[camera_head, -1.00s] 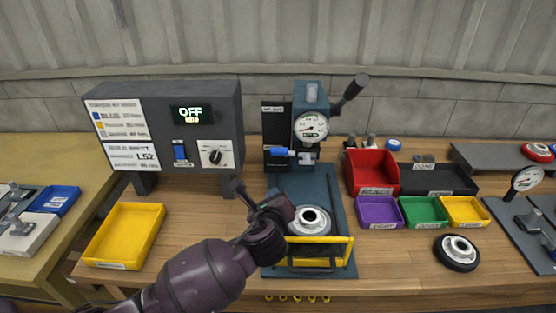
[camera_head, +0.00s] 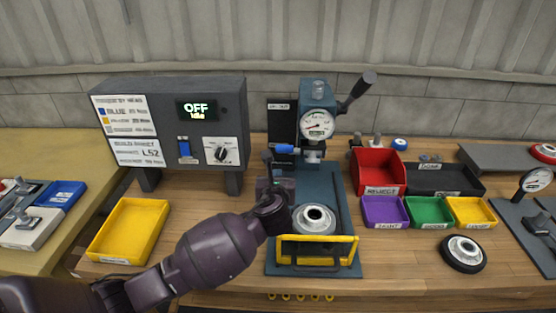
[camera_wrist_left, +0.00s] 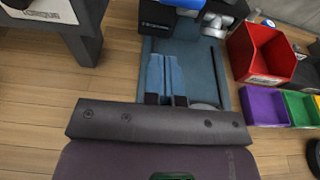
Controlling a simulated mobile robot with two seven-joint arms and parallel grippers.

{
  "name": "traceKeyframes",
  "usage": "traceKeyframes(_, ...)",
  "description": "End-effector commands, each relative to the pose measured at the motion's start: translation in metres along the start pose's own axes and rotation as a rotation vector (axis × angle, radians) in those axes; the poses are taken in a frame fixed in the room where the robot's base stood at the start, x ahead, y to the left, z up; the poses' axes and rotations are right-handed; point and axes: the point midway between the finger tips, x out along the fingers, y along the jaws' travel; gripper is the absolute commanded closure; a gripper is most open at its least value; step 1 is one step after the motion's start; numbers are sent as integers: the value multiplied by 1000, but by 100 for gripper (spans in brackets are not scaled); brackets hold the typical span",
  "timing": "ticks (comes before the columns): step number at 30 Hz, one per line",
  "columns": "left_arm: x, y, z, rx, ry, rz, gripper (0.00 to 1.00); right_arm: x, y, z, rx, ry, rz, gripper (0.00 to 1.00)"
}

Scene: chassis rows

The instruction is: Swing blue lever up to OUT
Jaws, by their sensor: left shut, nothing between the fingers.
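My left gripper (camera_head: 270,183) points toward the press, below and slightly left of the lever. It is shut and empty, and appears apart from the lever. In the left wrist view its fingers (camera_wrist_left: 163,62) lie side by side over the blue base plate (camera_wrist_left: 205,70). My right gripper is not in view.
A grey control box (camera_head: 170,120) reading OFF stands left. A ring part (camera_head: 314,219) sits behind a yellow-barred guard (camera_head: 318,240). A yellow tray (camera_head: 127,230) is at left. Red (camera_head: 378,172), purple (camera_head: 384,211) and green (camera_head: 426,212) bins stand right of the press.

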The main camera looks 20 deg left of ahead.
Motion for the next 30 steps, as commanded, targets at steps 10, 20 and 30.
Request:
traceKeyframes(10,46,0,19,0,-1,0,100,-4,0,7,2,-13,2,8)
traceKeyframes(20,56,0,28,0,1,-1,100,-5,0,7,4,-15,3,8)
traceKeyframes(30,57,0,29,0,0,0,100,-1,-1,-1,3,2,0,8)
